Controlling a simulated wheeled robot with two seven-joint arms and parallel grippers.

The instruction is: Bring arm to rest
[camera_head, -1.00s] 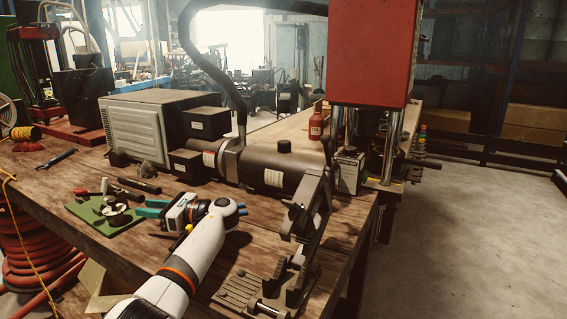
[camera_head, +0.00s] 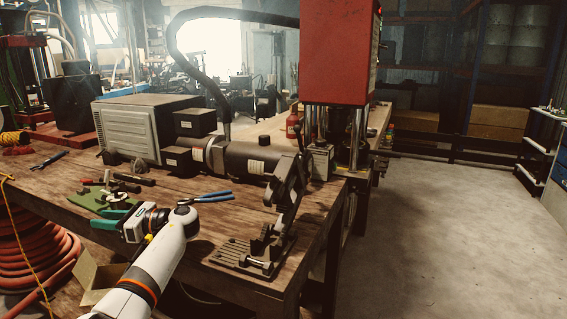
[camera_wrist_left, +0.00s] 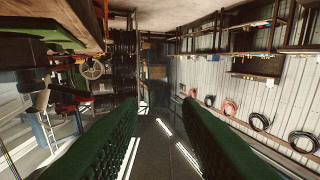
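My left arm (camera_head: 150,272), white with an orange ring, reaches in from the bottom left over the workbench (camera_head: 215,262). Its gripper (camera_head: 100,219) points left, above the bench near the green plate. In the left wrist view, the two green finger pads of the gripper (camera_wrist_left: 159,102) stand wide apart with nothing between them. My right arm and gripper are in no view.
A green plate with metal parts (camera_head: 97,198) and blue-handled pliers (camera_head: 207,198) lie by the arm. The black cylinder motor (camera_head: 250,163), a lever fixture (camera_head: 287,205) and the red press (camera_head: 340,55) stand behind and right. Open floor (camera_head: 450,235) lies right.

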